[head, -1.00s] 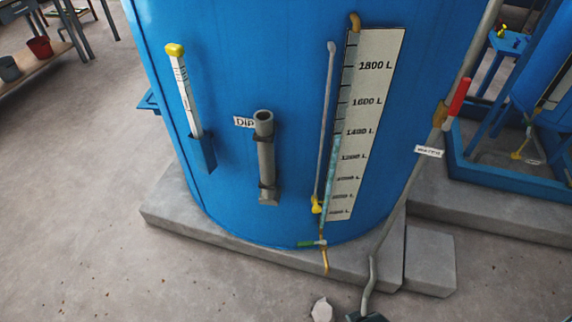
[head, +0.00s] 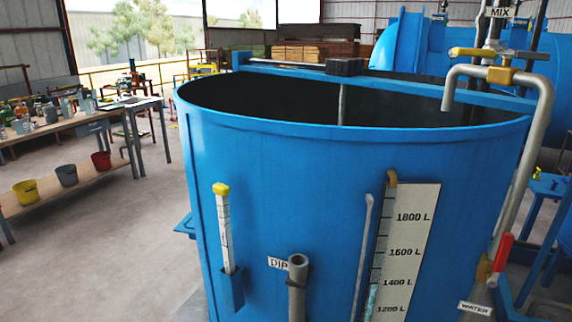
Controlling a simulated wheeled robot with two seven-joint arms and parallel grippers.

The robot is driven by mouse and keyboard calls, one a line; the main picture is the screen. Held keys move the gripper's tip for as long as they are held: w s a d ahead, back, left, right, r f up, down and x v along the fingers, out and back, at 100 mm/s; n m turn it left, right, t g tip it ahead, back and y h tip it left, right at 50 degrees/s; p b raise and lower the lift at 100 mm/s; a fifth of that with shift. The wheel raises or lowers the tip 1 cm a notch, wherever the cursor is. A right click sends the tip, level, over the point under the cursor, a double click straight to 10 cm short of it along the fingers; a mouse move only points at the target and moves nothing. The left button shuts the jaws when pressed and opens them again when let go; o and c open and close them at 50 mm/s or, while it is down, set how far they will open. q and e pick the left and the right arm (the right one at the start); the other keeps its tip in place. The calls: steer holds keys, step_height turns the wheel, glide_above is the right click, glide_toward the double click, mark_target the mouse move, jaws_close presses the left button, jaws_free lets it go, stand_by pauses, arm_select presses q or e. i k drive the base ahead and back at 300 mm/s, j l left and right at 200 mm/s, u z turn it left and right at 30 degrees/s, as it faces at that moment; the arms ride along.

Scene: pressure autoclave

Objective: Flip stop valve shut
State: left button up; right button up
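No valve in view is labelled as the stop valve, so I cannot tell which one it is. A red-handled valve (head: 501,252) is on the grey pipe at the lower right, above a WATER tag (head: 475,308); its handle stands nearly upright, roughly along the pipe. At the top right, a brass valve body (head: 502,76) sits on the bent spout, with a yellow lever (head: 470,52) pointing left and a grey lever (head: 526,54) pointing right. Neither of my grippers is in view.
The open blue tank (head: 290,180) fills the middle, with a level scale (head: 412,230), a dip tube (head: 298,275) and a yellow-topped dipstick (head: 224,235). A workbench (head: 75,120) with buckets stands at the left. Floor between bench and tank is clear.

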mark_target(505, 244)
steer(key=z, duration=1.35)
